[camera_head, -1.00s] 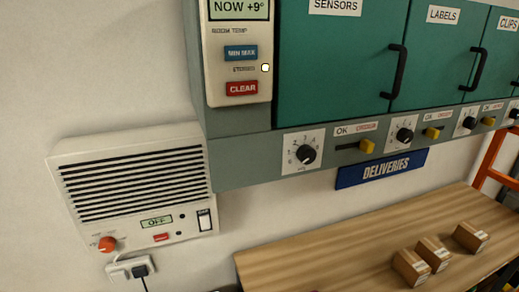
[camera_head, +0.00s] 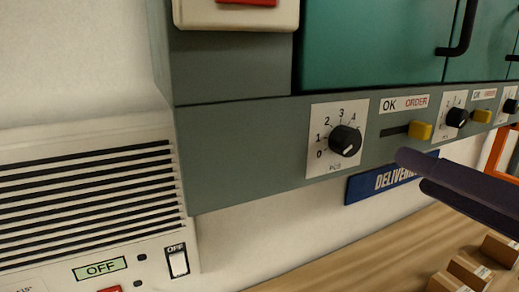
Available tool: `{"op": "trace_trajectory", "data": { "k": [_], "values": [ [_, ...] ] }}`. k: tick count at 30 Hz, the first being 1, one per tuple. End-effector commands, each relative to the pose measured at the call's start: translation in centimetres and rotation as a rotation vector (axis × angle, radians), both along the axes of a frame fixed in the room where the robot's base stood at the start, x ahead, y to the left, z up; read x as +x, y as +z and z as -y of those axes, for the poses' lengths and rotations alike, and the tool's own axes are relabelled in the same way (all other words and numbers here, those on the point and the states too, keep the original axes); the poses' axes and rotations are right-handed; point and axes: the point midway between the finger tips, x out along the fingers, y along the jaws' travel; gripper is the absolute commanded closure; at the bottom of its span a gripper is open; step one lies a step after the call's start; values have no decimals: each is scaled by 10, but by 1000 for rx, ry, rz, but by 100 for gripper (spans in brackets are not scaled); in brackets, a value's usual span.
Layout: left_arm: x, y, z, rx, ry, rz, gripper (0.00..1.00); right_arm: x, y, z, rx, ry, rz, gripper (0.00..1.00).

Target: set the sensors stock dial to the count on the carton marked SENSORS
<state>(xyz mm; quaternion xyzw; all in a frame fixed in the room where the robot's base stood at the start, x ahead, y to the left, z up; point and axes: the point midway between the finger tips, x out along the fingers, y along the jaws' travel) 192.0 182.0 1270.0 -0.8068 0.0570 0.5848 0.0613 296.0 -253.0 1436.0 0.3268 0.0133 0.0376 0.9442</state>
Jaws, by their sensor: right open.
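The sensors stock dial (camera_head: 345,141) is a black knob on a white plate, under the first green door (camera_head: 372,45). Its scale shows 0 to 4; higher marks are hidden or unclear. A white mark shows on the knob's lower right, but I cannot read its setting surely. My right gripper (camera_head: 412,172) comes in from the right, open and empty, its dark fingers right of and a little below the dial, apart from it. Small cardboard cartons (camera_head: 468,271) stand on the wooden bench at lower right; no SENSORS marking or count is readable. My left gripper is out of view.
A yellow OK/ORDER slider (camera_head: 420,130) sits just right of the dial, close to my fingers. More dials (camera_head: 456,117) follow rightward. A blue DELIVERIES sign (camera_head: 372,184) hangs below. A white vented unit (camera_head: 85,205) stands at left.

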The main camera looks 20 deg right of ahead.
Motion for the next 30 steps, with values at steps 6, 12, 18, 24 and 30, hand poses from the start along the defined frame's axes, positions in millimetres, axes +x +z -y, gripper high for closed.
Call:
{"op": "trace_trajectory", "data": {
  "k": [6, 12, 18, 24, 30],
  "values": [
    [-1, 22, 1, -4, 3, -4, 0, 28, 8, -2, 1, 1, 4, 24],
    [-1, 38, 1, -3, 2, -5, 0, 62, 7, -5, 5, -1, 3, 24],
    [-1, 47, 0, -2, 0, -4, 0, 86, 4, -7, 5, -2, 2, 24],
    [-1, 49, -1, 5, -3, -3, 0, 96, 3, -8, 6, -1, 1, 24],
    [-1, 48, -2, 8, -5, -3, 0, 96, 2, -8, 6, -1, 0, 24]
  ]
}}
